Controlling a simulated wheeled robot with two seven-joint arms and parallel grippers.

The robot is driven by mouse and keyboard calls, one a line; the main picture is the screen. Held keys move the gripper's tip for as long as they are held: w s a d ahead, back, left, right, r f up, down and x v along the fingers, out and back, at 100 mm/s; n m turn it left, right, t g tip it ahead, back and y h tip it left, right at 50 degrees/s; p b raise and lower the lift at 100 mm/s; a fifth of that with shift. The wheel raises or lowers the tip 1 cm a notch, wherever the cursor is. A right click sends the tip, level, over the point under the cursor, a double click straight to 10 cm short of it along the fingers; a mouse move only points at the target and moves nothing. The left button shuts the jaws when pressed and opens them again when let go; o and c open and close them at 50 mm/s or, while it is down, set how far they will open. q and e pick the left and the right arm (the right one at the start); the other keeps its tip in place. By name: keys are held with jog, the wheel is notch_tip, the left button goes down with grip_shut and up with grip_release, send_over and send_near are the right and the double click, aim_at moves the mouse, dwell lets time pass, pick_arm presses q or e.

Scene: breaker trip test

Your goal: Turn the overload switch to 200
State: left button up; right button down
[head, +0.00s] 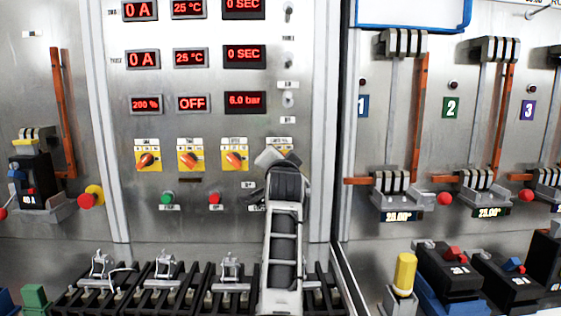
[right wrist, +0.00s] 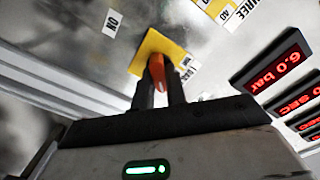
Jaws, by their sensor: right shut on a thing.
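A row of orange rotary switches on yellow plates runs across the panel: a left one (head: 148,159), a middle one (head: 190,159) and a third one (head: 235,159). My right gripper (head: 280,158) is at the fourth position, at the row's right end, and hides most of it. In the right wrist view, the gripper (right wrist: 160,92) has its fingers on both sides of an orange knob (right wrist: 158,70) on a yellow plate (right wrist: 148,47). The labels are too small to tell which switch is the overload one. A red display (head: 146,104) reads 200 %. My left gripper is out of view.
Other displays read OFF (head: 192,103) and 6.0 bar (head: 244,102). A green button (head: 167,198) and a red button (head: 214,198) sit below the switches. Black clamp rails (head: 165,285) lie along the bottom. Numbered breaker bays with orange bars (head: 420,110) stand to the right.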

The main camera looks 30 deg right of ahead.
dwell(0.4)
jog(key=c, duration=1.4)
grip_release()
jog(key=shift+c, duration=0.2)
pick_arm(q)
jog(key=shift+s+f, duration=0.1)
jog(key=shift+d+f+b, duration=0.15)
jog(key=shift+b, duration=0.6)
pick_arm(e)
jog(key=v, duration=0.7)
jog(key=shift+s+a, duration=0.2)
jog(key=shift+r, duration=0.1)
